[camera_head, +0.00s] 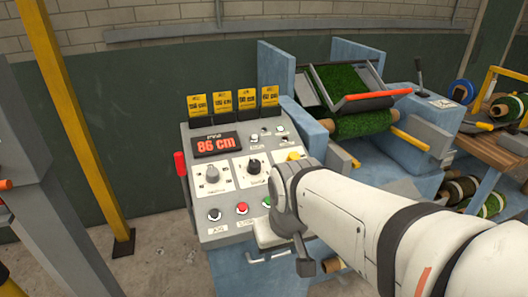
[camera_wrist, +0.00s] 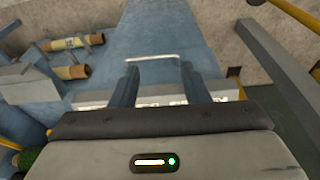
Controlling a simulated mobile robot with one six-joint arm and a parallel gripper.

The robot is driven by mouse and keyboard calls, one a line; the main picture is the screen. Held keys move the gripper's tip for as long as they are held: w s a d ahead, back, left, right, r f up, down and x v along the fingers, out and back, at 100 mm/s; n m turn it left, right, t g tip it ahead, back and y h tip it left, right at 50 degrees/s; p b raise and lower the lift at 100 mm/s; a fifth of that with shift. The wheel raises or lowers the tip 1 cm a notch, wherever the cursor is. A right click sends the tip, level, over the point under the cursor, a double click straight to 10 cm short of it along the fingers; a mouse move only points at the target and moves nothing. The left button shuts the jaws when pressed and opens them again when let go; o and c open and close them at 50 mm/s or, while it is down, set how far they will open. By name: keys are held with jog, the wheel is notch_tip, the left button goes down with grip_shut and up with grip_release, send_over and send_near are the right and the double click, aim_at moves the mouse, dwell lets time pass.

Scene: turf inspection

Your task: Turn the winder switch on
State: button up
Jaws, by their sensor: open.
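The control panel (camera_head: 200,150) stands left of centre in the head view. It carries a grey rotary knob (camera_head: 211,175), a black rotary knob (camera_head: 254,167) and a yellow part (camera_head: 294,155) partly hidden by my arm. The small labels are too blurred to tell which control is the winder switch. My gripper is open and empty in the wrist view (camera_wrist: 160,84), its two fingers apart above the blue cabinet front. In the head view my arm comes in from the right, and its end hangs at the panel's lower right edge, hiding that corner.
A red display (camera_head: 215,144) reads 86 cm. Push buttons (camera_head: 241,208) line the panel's lower part, and a red lever (camera_head: 180,163) is at its left. A pale handle (camera_wrist: 152,57) is on the cabinet front. A turf roll (camera_head: 362,124) sits behind right.

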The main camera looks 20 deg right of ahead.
jog(key=shift+o, duration=1.2)
jog(key=w+d+r+m+g+p, duration=0.1)
jog(key=w+d+r+p, duration=0.4)
jog(key=w, duration=0.5)
jog(key=shift+w+d+r+p, duration=0.25)
jog(key=shift+d+r+p, duration=0.15)
jog(key=shift+d+p, duration=0.4)
jog(key=shift+m+g+y, duration=0.4)
jog(key=shift+m+g, duration=0.1)
jog(key=shift+g, duration=0.2)
jog(key=w+d+p, duration=0.1)
jog(key=w+d, duration=0.1)
jog(key=d, duration=0.1)
jog(key=w+d+p, duration=0.1)
jog(key=w+d, duration=0.2)
jog(key=w+d+p, duration=0.2)
jog(key=w+d, duration=0.1)
jog(key=shift+w+f, duration=0.15)
jog(key=shift+f, duration=0.2)
jog(key=shift+w+d+f, duration=0.15)
jog(key=shift+d, duration=0.05)
jog(key=f, duration=0.2)
jog(key=f+p, duration=0.1)
jog(key=f, duration=0.4)
jog(key=shift+w+a+f, duration=0.1)
jog(key=shift+a+f, duration=0.15)
jog(key=shift+f, duration=0.15)
